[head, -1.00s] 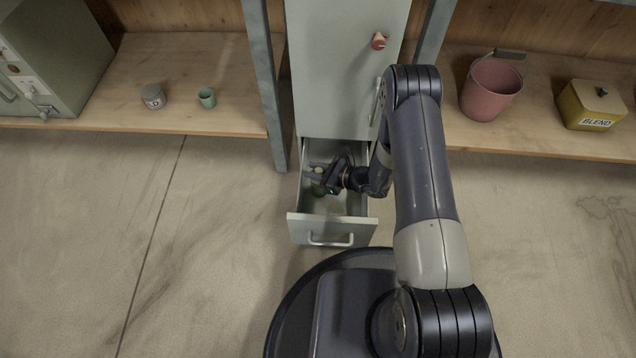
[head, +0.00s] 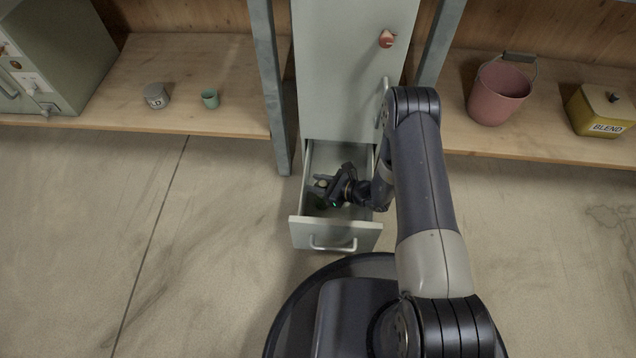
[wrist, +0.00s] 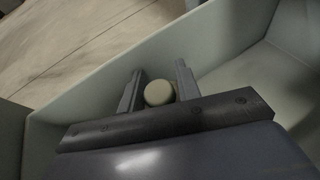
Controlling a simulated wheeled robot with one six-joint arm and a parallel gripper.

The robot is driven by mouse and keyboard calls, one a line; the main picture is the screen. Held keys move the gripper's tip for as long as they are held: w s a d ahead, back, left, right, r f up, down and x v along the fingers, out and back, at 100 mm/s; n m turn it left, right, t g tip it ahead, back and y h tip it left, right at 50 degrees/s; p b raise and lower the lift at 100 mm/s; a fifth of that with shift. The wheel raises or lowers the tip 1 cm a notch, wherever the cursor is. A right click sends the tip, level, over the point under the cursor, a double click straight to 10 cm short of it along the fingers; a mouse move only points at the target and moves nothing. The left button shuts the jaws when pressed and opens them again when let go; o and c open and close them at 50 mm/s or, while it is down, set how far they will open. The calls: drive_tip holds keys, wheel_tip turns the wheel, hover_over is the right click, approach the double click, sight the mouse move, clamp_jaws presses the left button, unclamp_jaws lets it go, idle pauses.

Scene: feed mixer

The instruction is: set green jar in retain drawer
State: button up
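The green jar (head: 321,203) is inside the pulled-out drawer (head: 335,236), near its left wall. Its body is mostly hidden by my gripper in the head view. In the wrist view its round cream lid (wrist: 159,93) shows between the two fingers. My gripper (wrist: 159,82) is low in the drawer with one finger on each side of the jar. Narrow gaps show between the lid and the fingers, so it looks open. The jar's base and its contact with the drawer floor are hidden.
The drawer's side walls and front stand close around my gripper. The grey cabinet (head: 350,75) rises behind it. A grey tin (head: 156,97) and a green cup (head: 210,99) stand on the left shelf. A pink bucket (head: 498,95) and a yellow BLEND box (head: 602,110) stand right.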

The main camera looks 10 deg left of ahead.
drive_tip(key=shift+r, duration=0.1)
drive_tip(key=shift+r+p, duration=0.15)
drive_tip(key=shift+p, duration=0.15)
drive_tip(key=p+v, duration=0.3)
drive_tip(key=v, duration=0.9)
drive_tip(key=shift+p, duration=0.3)
